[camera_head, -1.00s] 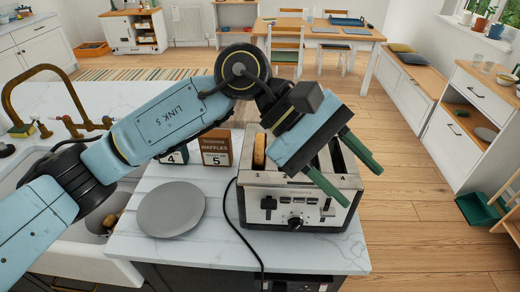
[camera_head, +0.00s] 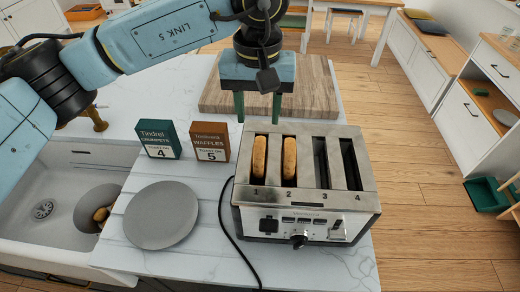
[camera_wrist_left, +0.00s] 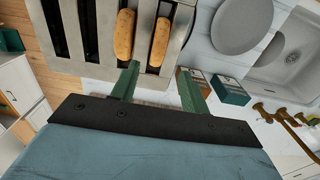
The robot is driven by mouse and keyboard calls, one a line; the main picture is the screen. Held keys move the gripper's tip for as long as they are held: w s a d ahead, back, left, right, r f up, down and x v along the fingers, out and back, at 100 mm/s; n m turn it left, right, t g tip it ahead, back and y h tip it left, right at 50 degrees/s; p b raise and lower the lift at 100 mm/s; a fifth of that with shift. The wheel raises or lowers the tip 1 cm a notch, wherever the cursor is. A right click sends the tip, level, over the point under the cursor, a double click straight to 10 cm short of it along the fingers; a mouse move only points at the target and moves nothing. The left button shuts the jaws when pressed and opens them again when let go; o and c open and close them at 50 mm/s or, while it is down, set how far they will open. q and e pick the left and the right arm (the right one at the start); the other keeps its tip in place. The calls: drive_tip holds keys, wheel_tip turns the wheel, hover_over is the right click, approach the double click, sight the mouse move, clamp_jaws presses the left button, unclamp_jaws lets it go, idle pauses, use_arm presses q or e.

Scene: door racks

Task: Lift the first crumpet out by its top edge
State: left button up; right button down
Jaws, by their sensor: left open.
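The steel toaster (camera_head: 305,228) stands on the counter with slots numbered 1 to 4. A browned crumpet (camera_head: 259,158) is in slot 1, its top edge showing above the slot; it also shows in the left wrist view (camera_wrist_left: 160,42). A second crumpet (camera_head: 289,161) is in slot 2, also in the left wrist view (camera_wrist_left: 124,34). Slots 3 and 4 look empty. My left gripper (camera_head: 258,107) is open and empty, fingers pointing down, behind the toaster. In the left wrist view its fingertips (camera_wrist_left: 159,70) are apart, near the crumpets' ends. My right gripper is out of view.
A grey plate (camera_head: 162,215) lies left of the toaster. A green crumpets box (camera_head: 159,140) and a brown waffles box (camera_head: 210,142) stand behind it. A wooden board (camera_head: 315,92) lies behind the toaster. A black cord (camera_head: 228,215) runs beside the toaster. The sink (camera_head: 60,205) is at left.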

sight(260, 141)
use_arm(q)
wheel_tip(260, 141, down, 3)
drive_tip(key=shift+r, duration=0.1)
drive_tip(key=shift+f+p, duration=0.6)
drive_tip(key=shift+f, duration=0.35)
wheel_tip(260, 141, down, 4)
drive_tip(key=shift+w+d+r+p, duration=0.15)
drive_tip(key=shift+r+p, duration=0.05)
drive_tip(key=shift+p, duration=0.45)
drive_tip(key=shift+f, duration=0.25)
clamp_jaws()
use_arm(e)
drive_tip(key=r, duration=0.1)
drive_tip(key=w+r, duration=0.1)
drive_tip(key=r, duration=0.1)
